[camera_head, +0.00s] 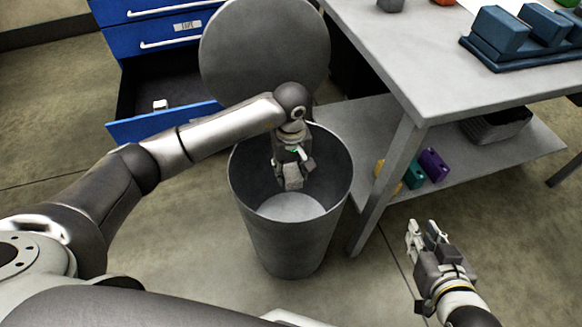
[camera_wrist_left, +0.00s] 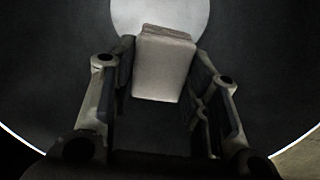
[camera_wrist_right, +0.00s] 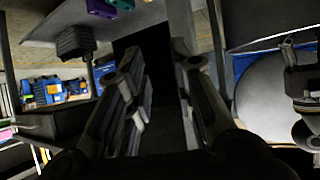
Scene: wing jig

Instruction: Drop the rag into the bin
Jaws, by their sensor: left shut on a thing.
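The grey bin (camera_head: 290,235) stands on the floor with its round lid (camera_head: 263,48) swung up at the back. My left gripper (camera_head: 290,170) points down inside the bin's mouth. It is shut on the rag (camera_head: 293,182), a light grey folded piece held above the bin's pale bottom. In the left wrist view the rag (camera_wrist_left: 164,65) sits between the fingers, with the bin's bottom (camera_wrist_left: 130,12) and dark wall around it. My right gripper (camera_head: 428,232) is empty and open to the right of the bin, above the floor.
A grey workbench (camera_head: 440,60) with a lower shelf (camera_head: 480,165) stands right of the bin; its front leg (camera_head: 385,190) is close to the rim. A blue cabinet (camera_head: 165,25) with an open drawer (camera_head: 165,125) stands behind left. Floor in front is clear.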

